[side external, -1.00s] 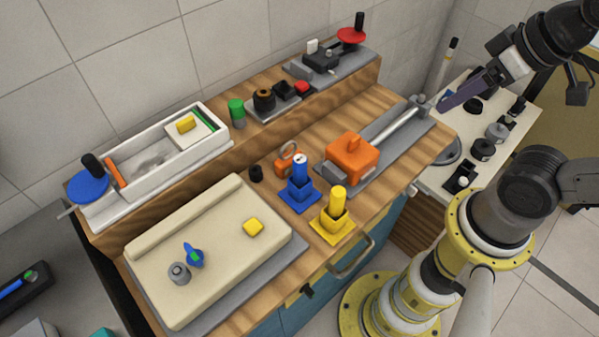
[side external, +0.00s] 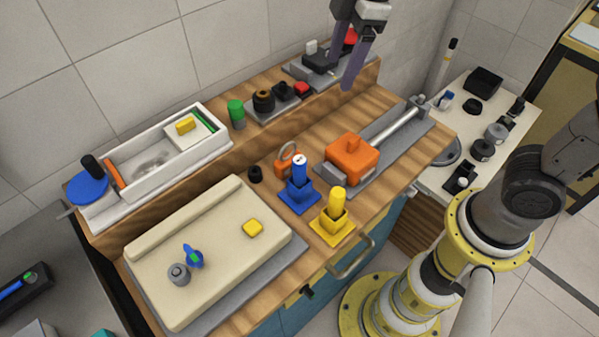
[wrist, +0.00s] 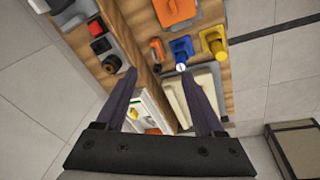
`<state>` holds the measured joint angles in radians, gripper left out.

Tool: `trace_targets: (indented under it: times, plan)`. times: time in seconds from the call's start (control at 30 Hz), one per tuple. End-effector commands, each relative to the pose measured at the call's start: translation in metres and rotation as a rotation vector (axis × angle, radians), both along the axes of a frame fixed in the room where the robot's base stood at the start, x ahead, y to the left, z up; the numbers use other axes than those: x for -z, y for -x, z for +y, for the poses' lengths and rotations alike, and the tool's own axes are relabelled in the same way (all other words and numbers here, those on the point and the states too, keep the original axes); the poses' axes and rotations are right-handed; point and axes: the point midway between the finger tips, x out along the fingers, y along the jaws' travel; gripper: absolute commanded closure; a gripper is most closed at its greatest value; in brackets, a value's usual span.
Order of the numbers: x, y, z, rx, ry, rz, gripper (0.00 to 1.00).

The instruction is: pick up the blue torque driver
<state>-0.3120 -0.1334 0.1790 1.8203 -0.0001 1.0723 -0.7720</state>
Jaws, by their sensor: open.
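The blue torque driver (side external: 300,166) stands upright in a blue square-based holder (side external: 299,196) on the wooden bench. It also shows in the wrist view (wrist: 181,66), near the tip of the right finger in the picture. My gripper (side external: 346,72) is open and empty, high over the back of the bench. It is well apart from the driver, up and to the right of it. In the wrist view my gripper (wrist: 158,72) has its two fingers spread, with nothing between them. The driver's lower part is hidden in its holder.
A yellow tool (side external: 338,200) in a yellow holder stands just right of the blue one. An orange block (side external: 352,160) and an orange ringed item (side external: 286,162) are close by. A cream copier lid (side external: 205,245) lies left. A raised back shelf (side external: 220,150) carries a white tray (side external: 222,142).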

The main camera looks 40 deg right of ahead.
Motion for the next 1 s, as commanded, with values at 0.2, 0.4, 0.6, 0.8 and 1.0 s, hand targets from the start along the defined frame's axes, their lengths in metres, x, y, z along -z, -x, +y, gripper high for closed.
trace_targets:
  times: [0.2, 0.4, 0.6, 0.8, 1.0]
  plan:
    - [0.056, -0.025, 0.064, -0.171, 0.057, 0.131, 0.30]
    - [0.085, -0.018, 0.085, -0.225, 0.087, 0.191, 0.30]
    - [0.112, -0.016, 0.086, -0.227, 0.087, 0.192, 0.30]
    - [0.149, -0.016, 0.085, -0.225, 0.086, 0.192, 0.30]
    - [0.166, -0.016, 0.085, -0.225, 0.084, 0.187, 0.30]
